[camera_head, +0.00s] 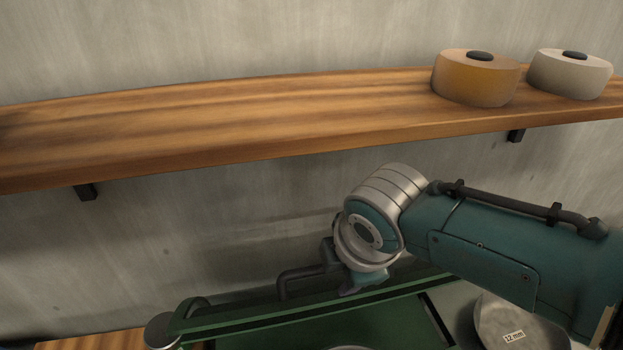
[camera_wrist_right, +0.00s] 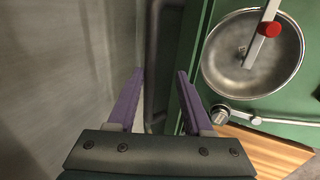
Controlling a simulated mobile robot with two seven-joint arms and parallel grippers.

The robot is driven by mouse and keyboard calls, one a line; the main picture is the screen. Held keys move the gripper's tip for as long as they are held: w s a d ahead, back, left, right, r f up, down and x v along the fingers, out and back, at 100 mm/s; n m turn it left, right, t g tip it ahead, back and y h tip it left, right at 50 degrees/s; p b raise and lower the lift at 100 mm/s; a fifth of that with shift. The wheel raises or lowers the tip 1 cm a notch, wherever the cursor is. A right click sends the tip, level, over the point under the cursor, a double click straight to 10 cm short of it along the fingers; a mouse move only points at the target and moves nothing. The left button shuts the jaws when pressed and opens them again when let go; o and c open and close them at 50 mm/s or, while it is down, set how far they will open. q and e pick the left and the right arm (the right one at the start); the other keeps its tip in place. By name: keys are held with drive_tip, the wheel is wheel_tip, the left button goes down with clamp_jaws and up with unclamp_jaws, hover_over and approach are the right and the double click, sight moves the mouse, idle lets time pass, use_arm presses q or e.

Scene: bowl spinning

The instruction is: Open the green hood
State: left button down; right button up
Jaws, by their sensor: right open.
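The green hood (camera_head: 300,312) is a framed panel at the bottom of the head view, cut off by the picture's edge. A dark bar-shaped handle (camera_head: 300,274) stands at its back edge. In the right wrist view the handle (camera_wrist_right: 160,35) runs lengthwise beside the green frame (camera_wrist_right: 192,25). My right gripper (camera_wrist_right: 160,74) has its purple fingers apart, with the handle showing in the gap between them. I cannot tell whether either finger touches it. My left gripper is not in view.
A metal bowl (camera_wrist_right: 228,65) with a red-knobbed arm (camera_wrist_right: 265,28) is within the green machine. A metal piece labelled 12 mm (camera_head: 500,320) lies right of the hood. A grey wall (camera_head: 150,245) stands close behind.

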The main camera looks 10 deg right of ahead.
drive_tip(key=p+v, duration=0.2)
drive_tip(key=v, duration=0.6)
drive_tip(key=shift+r, duration=0.35)
drive_tip(key=s+d+r+m+g, duration=0.1)
drive_tip(key=s+d+r+m, duration=0.15)
drive_tip(key=s+m, duration=0.65)
drive_tip(key=s+d+r+m, duration=0.2)
drive_tip(key=s+d+m, duration=0.2)
drive_tip(key=s+m, duration=0.5)
wheel_tip(320, 180, up, 15)
drive_tip(key=s+n+p, duration=0.1)
drive_tip(key=s+p, duration=0.1)
drive_tip(key=p, duration=1.2)
drive_tip(key=shift+s+d+n, duration=0.3)
drive_tip(key=shift+s+d, duration=0.05)
